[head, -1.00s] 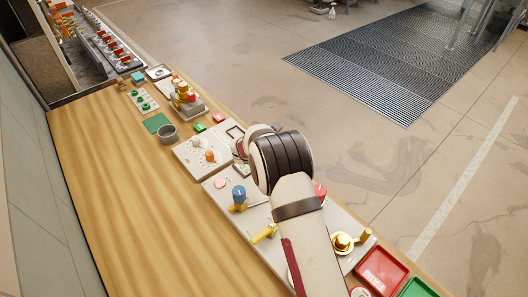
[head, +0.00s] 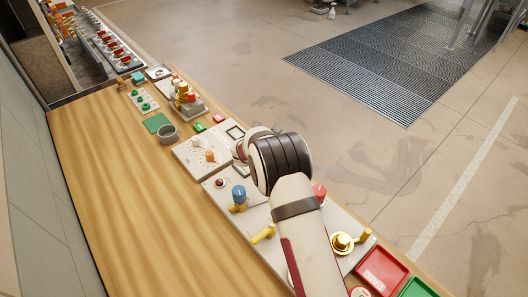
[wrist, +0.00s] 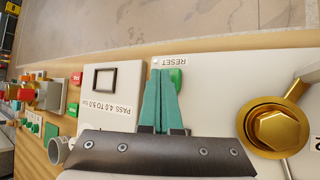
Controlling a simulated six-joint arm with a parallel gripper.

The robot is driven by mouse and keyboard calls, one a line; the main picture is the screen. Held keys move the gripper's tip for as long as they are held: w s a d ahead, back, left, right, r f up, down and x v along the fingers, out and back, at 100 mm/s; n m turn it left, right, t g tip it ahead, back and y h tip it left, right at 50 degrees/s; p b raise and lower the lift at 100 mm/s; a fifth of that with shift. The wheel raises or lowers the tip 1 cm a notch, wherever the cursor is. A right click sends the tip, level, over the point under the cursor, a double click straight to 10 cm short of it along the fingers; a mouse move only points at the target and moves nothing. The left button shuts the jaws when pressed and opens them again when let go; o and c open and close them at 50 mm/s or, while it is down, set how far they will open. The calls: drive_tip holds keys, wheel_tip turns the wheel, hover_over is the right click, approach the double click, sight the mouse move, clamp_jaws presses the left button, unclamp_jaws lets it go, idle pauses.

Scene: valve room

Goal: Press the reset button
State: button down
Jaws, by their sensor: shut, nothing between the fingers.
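The green reset button (wrist: 177,79) shows in the wrist view beside an upside-down RESET label (wrist: 174,62) on a pale panel. My gripper (wrist: 166,75) is shut and empty. Its teal fingertips overlap the button's left side in the picture and hide part of it. I cannot tell whether they touch or press it. In the head view my arm hides the button and the fingertips.
A brass hex fitting (wrist: 278,130) stands right of the fingers. A white gauge panel (wrist: 107,95) lies to the left. In the head view a blue-topped valve (head: 239,195), a yellow handle (head: 264,233) and a brass valve (head: 343,242) rise from the panel.

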idle(0.4)
drive_tip(key=shift+r, duration=0.8)
drive_tip(key=shift+r, duration=2.55)
drive_tip(key=s+d+r+m+g+h, duration=0.1)
drive_tip(key=s+d+r+m+g, duration=0.1)
drive_tip(key=s+d+r+m, duration=0.55)
drive_tip(key=s+d+r+m+g+h, duration=0.2)
drive_tip(key=s+d+r+m, duration=0.2)
drive_tip(key=s+d+m, duration=0.5)
drive_tip(key=s+a+m+g+y, duration=0.2)
drive_tip(key=s+m, duration=0.5)
drive_tip(key=s, duration=0.8)
drive_tip(key=s+a+m+g+y, duration=0.2)
drive_tip(key=s+m, duration=0.5)
drive_tip(key=s, duration=0.8)
drive_tip(key=shift+s+a+f+g+y, duration=0.15)
drive_tip(key=shift+s+f+g+y, duration=0.35)
drive_tip(key=shift+y, duration=0.6)
